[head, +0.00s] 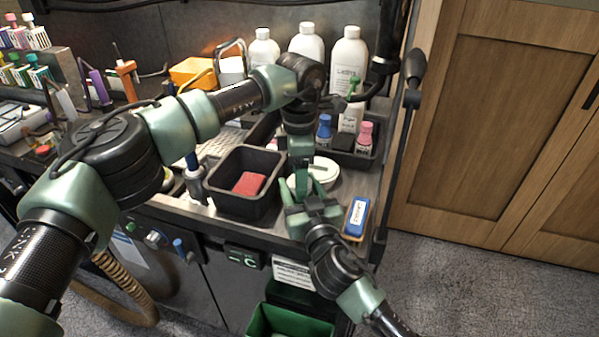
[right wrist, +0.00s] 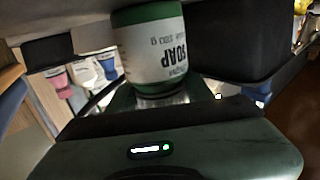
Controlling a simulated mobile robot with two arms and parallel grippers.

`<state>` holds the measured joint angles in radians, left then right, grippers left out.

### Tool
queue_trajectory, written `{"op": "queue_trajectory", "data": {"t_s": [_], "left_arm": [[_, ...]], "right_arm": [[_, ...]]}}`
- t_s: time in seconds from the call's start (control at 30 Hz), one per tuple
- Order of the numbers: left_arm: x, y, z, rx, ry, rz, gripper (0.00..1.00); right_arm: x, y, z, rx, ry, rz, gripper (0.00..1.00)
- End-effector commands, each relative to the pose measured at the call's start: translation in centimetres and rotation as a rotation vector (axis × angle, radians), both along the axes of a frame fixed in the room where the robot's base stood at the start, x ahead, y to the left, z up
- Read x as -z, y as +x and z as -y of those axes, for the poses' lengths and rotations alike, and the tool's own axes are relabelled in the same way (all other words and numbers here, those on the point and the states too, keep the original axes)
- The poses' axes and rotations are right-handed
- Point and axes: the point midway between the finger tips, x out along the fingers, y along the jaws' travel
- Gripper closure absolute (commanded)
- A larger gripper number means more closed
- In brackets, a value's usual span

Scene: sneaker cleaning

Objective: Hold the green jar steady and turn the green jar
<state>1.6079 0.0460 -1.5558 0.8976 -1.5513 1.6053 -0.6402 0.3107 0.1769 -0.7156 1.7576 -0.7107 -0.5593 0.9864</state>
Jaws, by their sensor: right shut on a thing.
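The green jar shows large in the right wrist view (right wrist: 153,50), green with a pale label that reads SOAP. In the head view it is mostly hidden among the grippers. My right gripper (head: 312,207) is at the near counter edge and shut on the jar. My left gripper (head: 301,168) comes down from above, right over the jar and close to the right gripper. Its fingertips are partly hidden, so I cannot tell whether they are open or touch the jar.
A black bin (head: 217,196) with a red sponge (head: 249,184) stands left of the grippers. A blue-and-white block (head: 356,217) lies to the right. A white round dish (head: 325,171) is just behind. A tray (head: 365,160) with small bottles and tall white bottles (head: 348,62) stand farther back.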

Motion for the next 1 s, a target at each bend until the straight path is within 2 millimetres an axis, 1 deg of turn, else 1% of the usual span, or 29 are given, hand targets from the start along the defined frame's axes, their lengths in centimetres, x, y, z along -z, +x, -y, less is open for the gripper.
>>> {"op": "queue_trajectory", "data": {"t_s": [0.03, 0.07, 0.1, 0.17, 0.2, 0.3, 0.37, 0.47, 0.6, 0.73, 0.83, 1.0], "left_arm": [[0.00, 0.00, -0.02, 0.000, 0.000, 0.000, 0.33], [0.00, 0.01, -0.02, 0.000, 0.000, 0.000, 0.35], [-0.01, 0.01, -0.02, 0.000, 0.000, 0.000, 0.47], [-0.01, 0.01, -0.02, 0.000, 0.000, 0.000, 0.63], [-0.02, 0.01, -0.02, 0.000, 0.000, 0.000, 0.74], [-0.03, 0.01, -0.02, -0.001, 0.000, 0.000, 1.00], [-0.03, 0.01, -0.02, -0.007, 0.000, 0.000, 1.00], [-0.04, 0.02, -0.03, -0.091, 0.000, 0.000, 1.00], [-0.07, 0.02, -0.03, -0.339, 0.000, 0.000, 1.00], [-0.08, 0.03, -0.04, -0.524, 0.000, 0.000, 1.00], [-0.09, 0.03, -0.04, -0.590, 0.000, 0.000, 1.00], [-0.10, 0.04, -0.04, -0.598, 0.000, 0.000, 1.00]], "right_arm": [[0.02, 0.00, 0.01, 0.000, 0.000, 0.000, 1.00], [0.02, 0.00, 0.01, 0.000, 0.000, 0.000, 1.00], [0.02, 0.00, 0.01, 0.000, 0.000, 0.000, 1.00], [0.02, 0.00, 0.01, 0.000, 0.000, 0.000, 1.00], [0.02, 0.00, 0.01, 0.000, 0.000, 0.000, 1.00], [0.02, 0.00, 0.01, 0.000, 0.000, 0.000, 1.00], [0.02, 0.00, 0.00, 0.000, 0.000, 0.000, 1.00], [0.02, 0.00, 0.00, 0.000, 0.000, 0.000, 1.00], [0.03, -0.01, 0.00, 0.000, 0.000, 0.000, 1.00], [0.03, -0.01, 0.00, 0.000, 0.000, -0.001, 1.00], [0.03, -0.01, 0.00, 0.000, 0.000, -0.001, 1.00], [0.04, -0.01, 0.00, 0.000, 0.000, -0.001, 1.00]]}}
